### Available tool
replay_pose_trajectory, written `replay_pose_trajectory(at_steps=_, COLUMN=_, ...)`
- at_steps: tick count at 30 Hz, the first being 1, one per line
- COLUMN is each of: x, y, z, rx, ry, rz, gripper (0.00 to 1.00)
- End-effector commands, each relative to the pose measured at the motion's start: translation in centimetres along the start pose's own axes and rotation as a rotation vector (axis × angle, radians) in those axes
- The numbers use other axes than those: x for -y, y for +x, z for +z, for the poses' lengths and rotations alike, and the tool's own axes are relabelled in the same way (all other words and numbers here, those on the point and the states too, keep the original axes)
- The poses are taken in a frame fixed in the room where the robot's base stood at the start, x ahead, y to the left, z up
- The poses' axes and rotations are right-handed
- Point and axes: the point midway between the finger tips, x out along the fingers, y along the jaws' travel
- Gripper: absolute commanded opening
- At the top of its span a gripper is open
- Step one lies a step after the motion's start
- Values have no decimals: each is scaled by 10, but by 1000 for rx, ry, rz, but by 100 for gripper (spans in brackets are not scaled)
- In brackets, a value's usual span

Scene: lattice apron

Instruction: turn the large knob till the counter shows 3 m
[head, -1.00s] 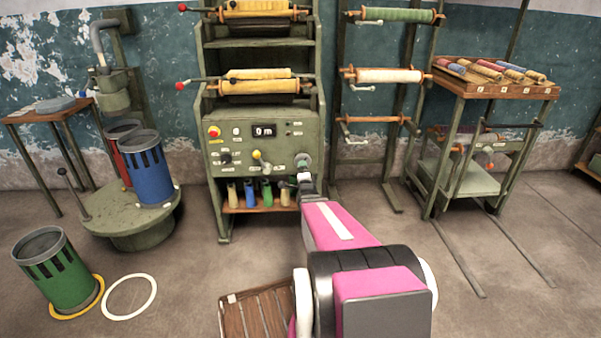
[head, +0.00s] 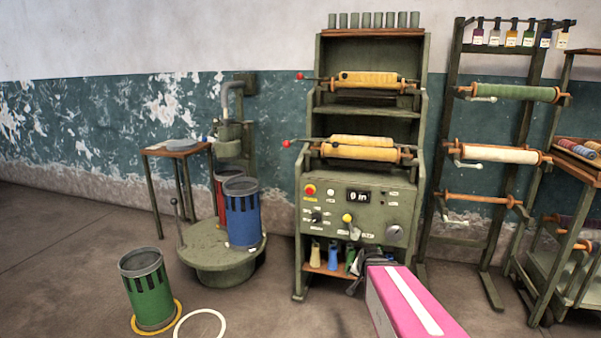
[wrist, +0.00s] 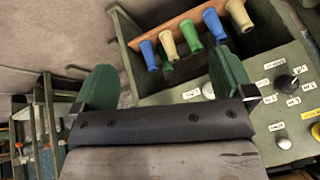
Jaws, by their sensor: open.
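The large grey knob (head: 394,232) is at the lower right of the green machine's panel (head: 372,214) in the head view. The counter (head: 358,196) above it shows 0. My gripper (head: 365,272) is a dark shape below the panel, partly behind my pink arm and apart from the knob. In the wrist view, the green fingers of my gripper (wrist: 170,90) are spread wide with nothing between them. The panel appears upside down there, with a black selector (wrist: 288,82) at the right.
Several coloured bobbins (wrist: 190,36) stand on a shelf under the panel, close to my gripper. A yellow-balled lever (head: 348,218) sticks out left of the knob. A spool rack (head: 445,150) stands at the right. Open floor (head: 255,300) lies in front.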

Motion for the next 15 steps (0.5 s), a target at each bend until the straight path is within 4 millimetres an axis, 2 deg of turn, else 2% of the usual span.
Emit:
replay_pose_trajectory(at_steps=1, x=1, y=-12, z=18, rx=71, ry=-80, rz=25, gripper=100)
replay_pose_trajectory(at_steps=6, x=0, y=-44, z=66, rx=304, ry=-332, rz=85, gripper=100)
replay_pose_trajectory(at_steps=10, x=-1, y=-62, z=87, rx=422, ry=-451, rz=100, gripper=100)
replay_pose_trajectory(at_steps=15, x=-2, y=-71, z=97, rx=482, ry=-509, rz=105, gripper=100)
